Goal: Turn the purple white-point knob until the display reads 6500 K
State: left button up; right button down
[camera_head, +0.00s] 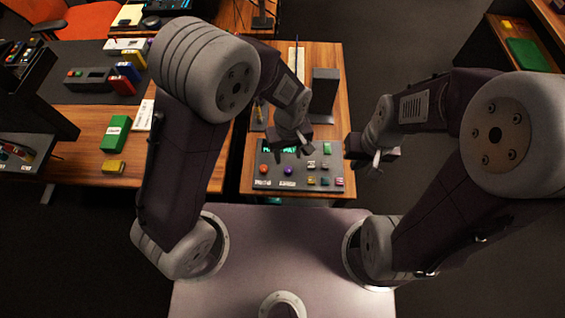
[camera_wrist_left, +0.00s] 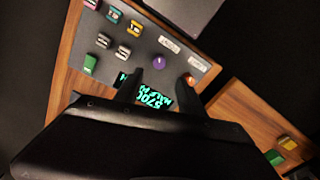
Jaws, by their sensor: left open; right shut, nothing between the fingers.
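The purple knob (camera_head: 288,171) sits on the grey control panel (camera_head: 268,184), and it also shows in the left wrist view (camera_wrist_left: 158,62). The display (camera_wrist_left: 153,97) has green digits that seem to read 5700; part of it is hidden by my left gripper. My left gripper (camera_head: 299,148) is over the panel's far edge, at the display. In the left wrist view its open fingers (camera_wrist_left: 156,86) point towards the purple knob, which is apart from both fingertips. My right gripper (camera_head: 376,163) is shut and empty, off the panel's right side.
An orange knob (camera_head: 263,169) is beside the purple one. Several small buttons (camera_head: 311,180) and a green button (camera_head: 327,148) are on the panel's right part. A dark upright box (camera_head: 324,90) stands behind the panel. A green box (camera_head: 116,134) lies on the left table.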

aim_at(289, 170)
pick_arm(q)
jog(key=shift+s+d, duration=0.15)
jog(key=shift+s, duration=0.2)
notch_tip(289, 170, down, 9)
jog(key=shift+w+f+b, duration=0.1)
jog(key=shift+w+b, duration=0.05)
jog(key=shift+b, duration=0.2)
grip_shut()
